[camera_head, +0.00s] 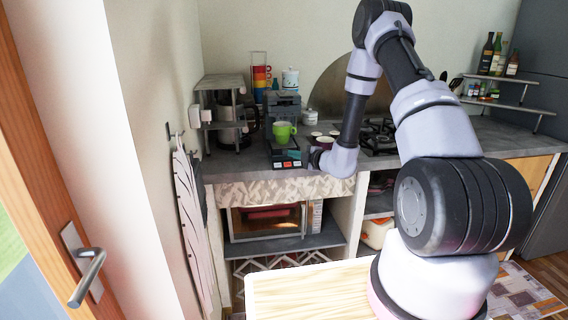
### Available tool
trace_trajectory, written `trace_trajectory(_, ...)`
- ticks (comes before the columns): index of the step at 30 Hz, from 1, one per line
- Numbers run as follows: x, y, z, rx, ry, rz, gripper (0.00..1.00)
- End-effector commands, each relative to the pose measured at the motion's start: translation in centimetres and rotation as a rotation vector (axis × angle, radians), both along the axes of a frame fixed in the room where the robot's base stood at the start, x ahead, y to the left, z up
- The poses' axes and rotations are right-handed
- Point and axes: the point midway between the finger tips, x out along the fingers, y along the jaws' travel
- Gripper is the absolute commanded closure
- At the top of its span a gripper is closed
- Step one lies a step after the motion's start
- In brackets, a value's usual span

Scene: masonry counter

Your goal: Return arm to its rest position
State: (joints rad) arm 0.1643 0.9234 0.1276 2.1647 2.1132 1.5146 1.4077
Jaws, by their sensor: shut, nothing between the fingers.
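My arm (430,120) rises from its base at the lower right, bends at the top and reaches down toward the counter (385,170). Its wrist (336,161) is low, at the counter's front edge, just right of a coffee machine (284,125). My gripper's fingers are not visible; they seem hidden behind the wrist. No object shows in its grasp. A green cup (284,132) stands on the coffee machine, a little left of the wrist.
A small shelf (222,112) stands left on the counter, with stacked coloured cups (262,77) behind. A gas hob (378,136) lies right of the wrist. A microwave (268,221) sits below. A wooden top (310,290) is beside my base. A door handle (88,277) juts in at left.

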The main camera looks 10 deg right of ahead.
Motion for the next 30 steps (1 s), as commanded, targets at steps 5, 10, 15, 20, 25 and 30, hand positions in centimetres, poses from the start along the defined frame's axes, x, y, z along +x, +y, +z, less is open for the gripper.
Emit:
trace_trajectory(5,-0.7,2.2,4.8,-0.113,-0.11,0.141,1.0)
trace_trajectory(10,-4.5,6.5,13.4,-0.395,-0.377,0.448,1.0)
trace_trajectory(15,-10.7,9.4,20.0,-0.727,-0.693,0.754,1.0)
trace_trajectory(20,-17.2,10.1,24.2,-1.054,-1.005,1.014,1.0)
trace_trajectory(25,-23.7,9.0,26.8,-1.417,-1.343,1.279,1.0)
trace_trajectory(30,-29.1,6.0,28.5,-1.788,-1.67,1.538,1.0)
